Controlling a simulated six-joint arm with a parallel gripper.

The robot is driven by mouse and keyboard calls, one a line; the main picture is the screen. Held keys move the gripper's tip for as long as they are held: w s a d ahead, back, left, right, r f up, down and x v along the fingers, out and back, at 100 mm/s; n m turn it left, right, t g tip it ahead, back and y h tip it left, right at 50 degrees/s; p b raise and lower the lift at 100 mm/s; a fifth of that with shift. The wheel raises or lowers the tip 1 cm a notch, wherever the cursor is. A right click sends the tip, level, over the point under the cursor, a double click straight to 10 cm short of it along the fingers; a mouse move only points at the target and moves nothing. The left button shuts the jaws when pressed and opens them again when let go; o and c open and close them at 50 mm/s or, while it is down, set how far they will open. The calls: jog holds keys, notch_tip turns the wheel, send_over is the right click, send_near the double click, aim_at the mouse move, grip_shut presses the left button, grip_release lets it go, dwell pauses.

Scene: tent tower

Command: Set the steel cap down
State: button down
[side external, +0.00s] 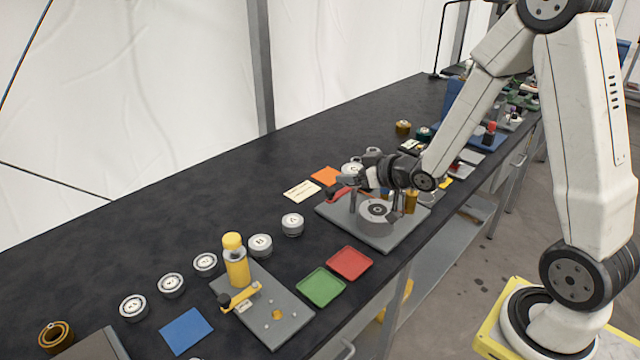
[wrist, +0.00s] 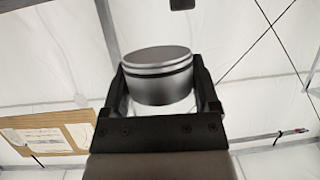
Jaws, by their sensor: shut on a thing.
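My gripper (wrist: 160,92) is shut on the steel cap (wrist: 157,76), a short silver cylinder with a dark band around it. The cap sits between the two black fingers in the wrist view. In the side view my gripper (side external: 370,180) is low over the bench, just above and behind a round grey fixture (side external: 377,212) on a grey plate (side external: 336,213). The held cap is too small and too crowded there to make out clearly.
Around the plate are a red tray (side external: 350,263), a green tray (side external: 320,288), an orange card (side external: 326,175) and a white label card (side external: 301,190). Several lettered pucks line the bench, one being B (side external: 260,246). A yellow bottle (side external: 236,265) stands front left. The back left bench is clear.

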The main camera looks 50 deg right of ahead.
jog(key=shift+s+a+f+m+h, duration=0.25)
jog(key=shift+a+m+h, duration=0.15)
jog(key=shift+h, duration=0.1)
jog(key=shift+d, duration=0.1)
jog(key=shift+w+d+r+n+y, duration=0.35)
jog(key=shift+d+r+n+y, duration=0.1)
jog(key=shift+d+n+y, duration=0.2)
jog(key=shift+d+r+n+y, duration=0.25)
jog(key=shift+d+n+y, duration=0.55)
jog(key=shift+y, duration=0.15)
jog(key=shift+s+d+f+n+g+y, duration=0.15)
jog(key=shift+s+d+n+g+y, duration=0.25)
jog(key=shift+s+d+n+y, duration=0.5)
jog(key=shift+s+d+f+n+g+y, duration=0.15)
jog(key=shift+s+d+n+g+y, duration=0.25)
jog(key=shift+s+d+n+y, duration=0.4)
jog(key=shift+d, duration=0.15)
jog(key=shift+f, duration=2.9)
